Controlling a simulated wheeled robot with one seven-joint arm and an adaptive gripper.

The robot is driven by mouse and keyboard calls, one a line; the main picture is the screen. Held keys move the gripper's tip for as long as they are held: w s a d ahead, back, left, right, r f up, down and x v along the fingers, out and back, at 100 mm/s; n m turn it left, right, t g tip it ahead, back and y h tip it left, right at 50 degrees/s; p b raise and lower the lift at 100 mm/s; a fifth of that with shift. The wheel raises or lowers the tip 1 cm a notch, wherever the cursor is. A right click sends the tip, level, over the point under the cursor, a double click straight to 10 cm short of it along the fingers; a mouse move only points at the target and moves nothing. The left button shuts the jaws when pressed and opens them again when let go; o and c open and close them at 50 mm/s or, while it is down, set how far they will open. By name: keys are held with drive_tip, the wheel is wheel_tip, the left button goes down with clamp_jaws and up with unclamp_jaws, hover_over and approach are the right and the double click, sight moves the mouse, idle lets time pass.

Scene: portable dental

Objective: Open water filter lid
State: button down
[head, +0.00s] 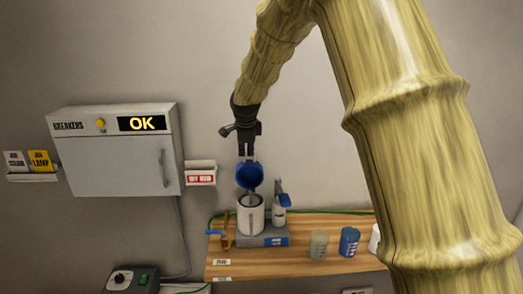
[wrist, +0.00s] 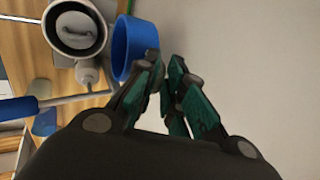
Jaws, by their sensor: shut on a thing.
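The water filter (head: 250,218) is a white cylinder on a grey base on the wooden shelf. Its blue lid (head: 250,178) is tilted up steeply above the cylinder, so the opening shows. In the wrist view, the open filter (wrist: 77,28) is at the top left, with a grey part inside it, and the blue lid (wrist: 140,40) stands beside it. My gripper (head: 248,158) is directly above the lid's raised edge, pointing down. In the wrist view, my gripper (wrist: 169,66) has its fingers close together at the lid's edge, shut on it; the exact contact is partly hidden.
A blue-handled lever (head: 284,199) stands right of the filter, and a blue tap (head: 214,233) is at its left. A beige cup (head: 318,245) and a blue cup (head: 349,242) stand farther right on the shelf (head: 300,222). A breaker box (head: 120,155) hangs on the left wall.

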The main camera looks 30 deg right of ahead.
drive_tip(key=shift+s+f, duration=0.1)
drive_tip(key=shift+s, duration=0.1)
drive_tip(key=c, duration=1.5)
unclamp_jaws()
drive_tip(key=shift+w, duration=0.1)
drive_tip(key=shift+s+a+r, duration=0.15)
drive_tip(key=shift+s+r, duration=0.15)
drive_tip(key=shift+r, duration=0.35)
drive_tip(key=v, duration=1)
drive_tip(key=shift+s+r, duration=0.15)
drive_tip(key=shift+r, duration=0.05)
